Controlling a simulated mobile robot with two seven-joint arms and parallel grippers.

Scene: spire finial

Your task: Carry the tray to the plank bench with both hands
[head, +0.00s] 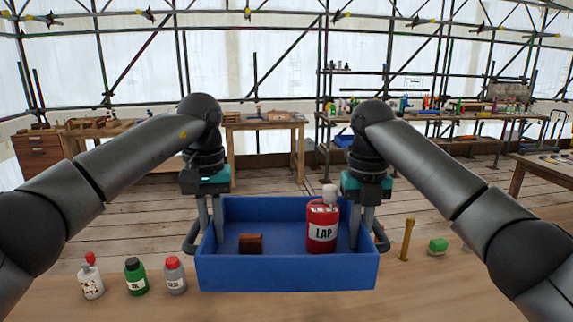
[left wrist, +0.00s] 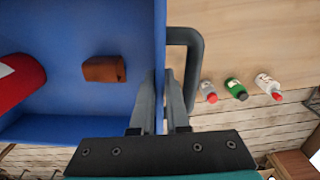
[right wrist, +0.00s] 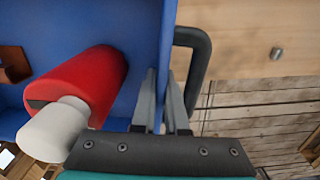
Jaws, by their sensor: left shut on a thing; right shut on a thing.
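The blue tray (head: 285,277) is in front of me in the head view, over the near wooden table. It holds a red bottle labelled LAP (head: 322,228) with a pale cap and a small brown block (head: 250,243). My left gripper (head: 217,238) is shut on the tray's left wall, beside the dark left handle (left wrist: 188,70). My right gripper (head: 357,238) is shut on the tray's right wall, beside the dark right handle (right wrist: 195,80). Both wrist views show fingers on either side of the wall. I cannot tell whether the tray touches the table.
On the near table (head: 150,308) stand a white bottle (head: 91,280), a green bottle (head: 135,278) and a grey bottle (head: 175,276) at left. Benches (head: 265,124) stand beyond open plank floor (head: 275,180).

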